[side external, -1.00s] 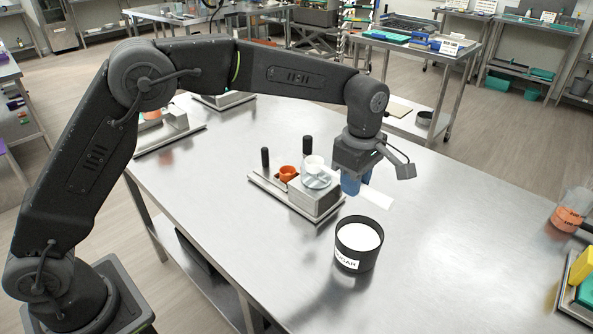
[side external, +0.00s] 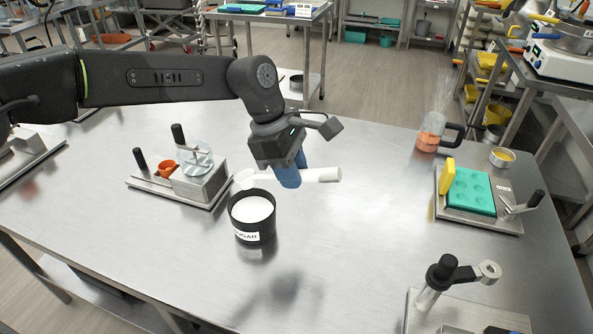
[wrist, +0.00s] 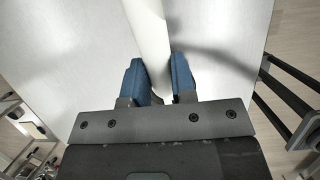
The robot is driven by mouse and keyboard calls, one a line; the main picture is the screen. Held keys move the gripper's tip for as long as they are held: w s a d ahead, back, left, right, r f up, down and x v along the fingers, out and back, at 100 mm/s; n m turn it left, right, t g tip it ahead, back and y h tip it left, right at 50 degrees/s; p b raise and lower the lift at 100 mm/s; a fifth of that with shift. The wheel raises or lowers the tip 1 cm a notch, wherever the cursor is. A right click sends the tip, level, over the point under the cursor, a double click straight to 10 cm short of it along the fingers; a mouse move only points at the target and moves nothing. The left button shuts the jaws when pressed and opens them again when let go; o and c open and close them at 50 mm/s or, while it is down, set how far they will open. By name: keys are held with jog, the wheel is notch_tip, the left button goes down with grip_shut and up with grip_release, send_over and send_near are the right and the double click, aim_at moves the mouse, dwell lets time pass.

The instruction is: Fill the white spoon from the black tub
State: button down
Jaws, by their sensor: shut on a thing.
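The black tub (side external: 253,224) stands upright on the steel table, full to near the rim with white contents; its white label reads "SUGAR" in part. My gripper (side external: 288,178) has blue fingers shut on the handle of the white spoon (side external: 322,175). The spoon lies roughly level above the table. Its bowl end, at left, is by the tub's far rim, seemingly above it; I cannot tell its height or whether it holds anything. In the wrist view the spoon handle (wrist: 148,35) runs between the blue fingers (wrist: 159,82); the bowl and tub are out of view.
A metal depositor (side external: 203,185) with black handles, a clear disc and an orange cup (side external: 167,168) stands left of the tub. A jug (side external: 431,133) and a teal mould (side external: 471,192) are at right. A black-knobbed stand (side external: 442,275) is at front right. The table's middle is clear.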

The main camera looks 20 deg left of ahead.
jog(key=h, duration=0.1)
jog(key=a+h, duration=0.1)
jog(key=h, duration=0.2)
jog(key=shift+a+r, duration=0.2)
jog(key=shift+a, duration=0.15)
notch_tip(320, 180, down, 7)
jog(key=shift+f+h, duration=0.15)
jog(key=shift+h, duration=0.15)
dwell(1.5)
jog(key=shift+r, duration=3.7)
jog(key=shift+d+r, duration=0.1)
jog(key=shift+d, duration=0.1)
jog(key=y, duration=0.1)
jog(key=d+y, duration=0.1)
jog(key=y, duration=0.2)
jog(key=shift+d+f+y, duration=0.3)
jog(key=shift+d+y, duration=0.05)
jog(key=shift+y, duration=0.05)
jog(key=y, duration=0.2)
jog(key=d+y, duration=0.1)
jog(key=shift+f+y, duration=0.25)
jog(key=shift+y, duration=0.05)
